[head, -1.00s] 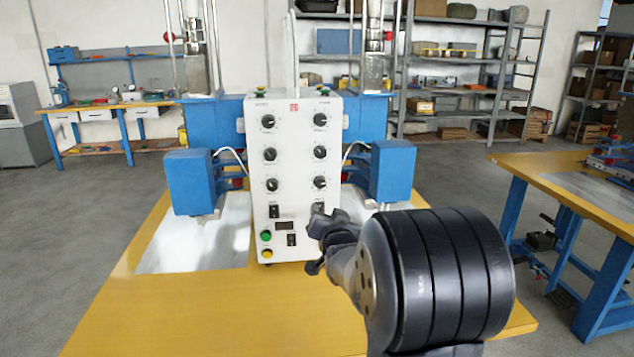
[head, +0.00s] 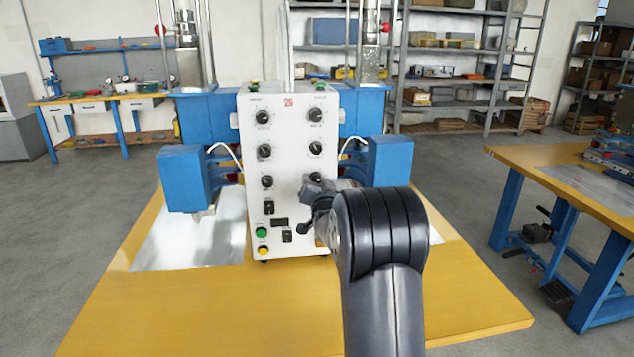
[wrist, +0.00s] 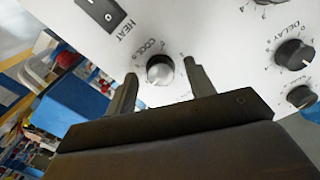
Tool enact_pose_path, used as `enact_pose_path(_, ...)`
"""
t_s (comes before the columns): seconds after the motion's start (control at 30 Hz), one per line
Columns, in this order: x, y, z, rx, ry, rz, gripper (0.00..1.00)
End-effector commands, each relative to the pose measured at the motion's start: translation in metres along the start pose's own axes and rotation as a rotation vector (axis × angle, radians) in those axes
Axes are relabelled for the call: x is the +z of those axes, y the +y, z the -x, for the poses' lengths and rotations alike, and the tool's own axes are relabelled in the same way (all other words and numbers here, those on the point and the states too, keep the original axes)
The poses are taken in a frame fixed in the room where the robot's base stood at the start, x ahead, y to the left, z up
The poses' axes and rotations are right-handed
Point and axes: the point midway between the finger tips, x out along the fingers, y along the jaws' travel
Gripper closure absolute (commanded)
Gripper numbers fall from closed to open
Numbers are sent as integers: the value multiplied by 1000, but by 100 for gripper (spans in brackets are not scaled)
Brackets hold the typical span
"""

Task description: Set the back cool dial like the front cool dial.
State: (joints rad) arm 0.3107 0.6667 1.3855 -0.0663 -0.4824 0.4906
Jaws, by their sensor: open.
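A white control panel (head: 291,222) stands on the yellow table with two columns of dark dials. In the head view my gripper (head: 314,188) is at the bottom dial of the right column (head: 316,178) and partly covers it. In the wrist view a round dial marked COOL (wrist: 160,70) sits between my two open fingers (wrist: 160,78), with a gap on either side. I cannot read its setting clearly. The bottom dial of the left column (head: 267,182) is in plain view, but its pointer is too small to read. The front and back labels are not legible.
A HEAT rocker switch (wrist: 97,12) and a DELAY dial (wrist: 295,53) are near the COOL dial. Green (head: 262,232) and yellow (head: 263,250) buttons are low on the panel. Blue blocks (head: 184,178) flank it. The table front (head: 220,310) is clear.

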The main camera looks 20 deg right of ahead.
Motion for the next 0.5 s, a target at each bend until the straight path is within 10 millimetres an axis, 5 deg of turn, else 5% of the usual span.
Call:
enact_pose_path(0.37, 0, 0, -5, 0, 0, 0, 49)
enact_pose_path(0.5, 0, 0, -5, 0, 0, 0, 59)
